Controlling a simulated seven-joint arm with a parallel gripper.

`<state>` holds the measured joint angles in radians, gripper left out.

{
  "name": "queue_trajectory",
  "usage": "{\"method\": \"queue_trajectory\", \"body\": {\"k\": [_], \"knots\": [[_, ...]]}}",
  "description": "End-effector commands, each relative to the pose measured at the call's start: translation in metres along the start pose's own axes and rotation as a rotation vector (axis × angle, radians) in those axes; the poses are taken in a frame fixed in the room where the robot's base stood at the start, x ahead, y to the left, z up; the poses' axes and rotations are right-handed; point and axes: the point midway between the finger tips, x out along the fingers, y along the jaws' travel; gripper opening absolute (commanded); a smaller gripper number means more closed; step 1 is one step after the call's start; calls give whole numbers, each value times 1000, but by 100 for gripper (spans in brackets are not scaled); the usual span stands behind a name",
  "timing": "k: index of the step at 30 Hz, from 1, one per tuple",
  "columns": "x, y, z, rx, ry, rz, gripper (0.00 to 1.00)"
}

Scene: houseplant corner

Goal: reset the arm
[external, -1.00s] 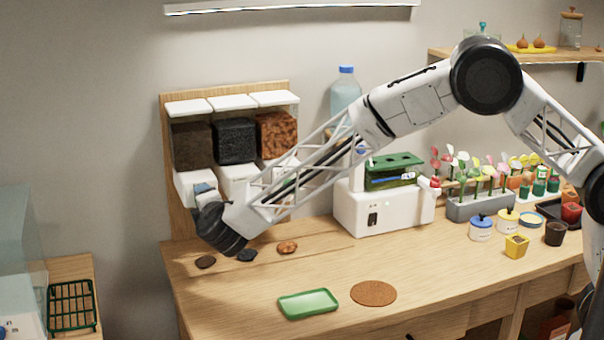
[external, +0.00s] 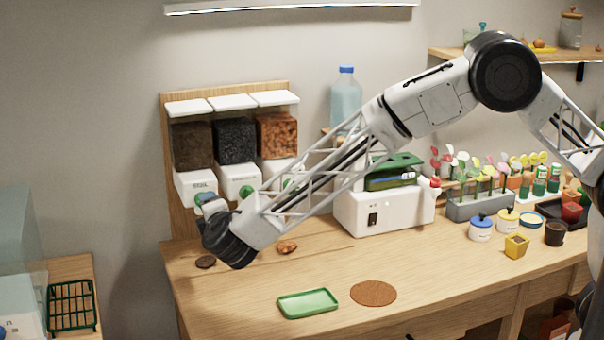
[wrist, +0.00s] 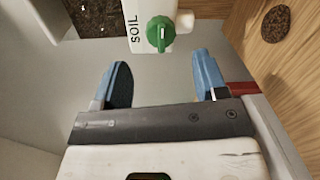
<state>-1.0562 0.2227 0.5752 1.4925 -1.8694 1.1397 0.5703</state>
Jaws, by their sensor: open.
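My gripper (external: 208,203) is open and empty, in front of the left dispenser in the external view. Its blue fingers stand wide apart in the wrist view (wrist: 160,65). Nothing is between them. Just past the fingertips in the wrist view is the white dispenser front marked SOIL (wrist: 136,22), with its green knob (wrist: 160,34). In the external view that soil dispenser (external: 192,145) holds dark brown soil, and its knob is mostly hidden by my gripper. My arm reaches in from the right above the bench.
Dispensers of black (external: 235,141) and orange-brown (external: 277,134) material stand beside the soil. Small piles, one brown (external: 205,262) and one orange (external: 287,248), lie on the bench. A green tray (external: 308,303), cork mat (external: 373,293) and white machine (external: 380,212) are further right.

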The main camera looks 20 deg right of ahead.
Motion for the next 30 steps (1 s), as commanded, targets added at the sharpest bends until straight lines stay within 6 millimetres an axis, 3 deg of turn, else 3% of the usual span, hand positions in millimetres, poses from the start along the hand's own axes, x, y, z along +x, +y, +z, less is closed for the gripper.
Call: {"method": "queue_trajectory", "body": {"k": [6,24,30], "knots": [[-13,0,0,0,0,0,66],[-14,0,0,0,0,0,66],[-6,4,17,9,-24,-19,66]]}}
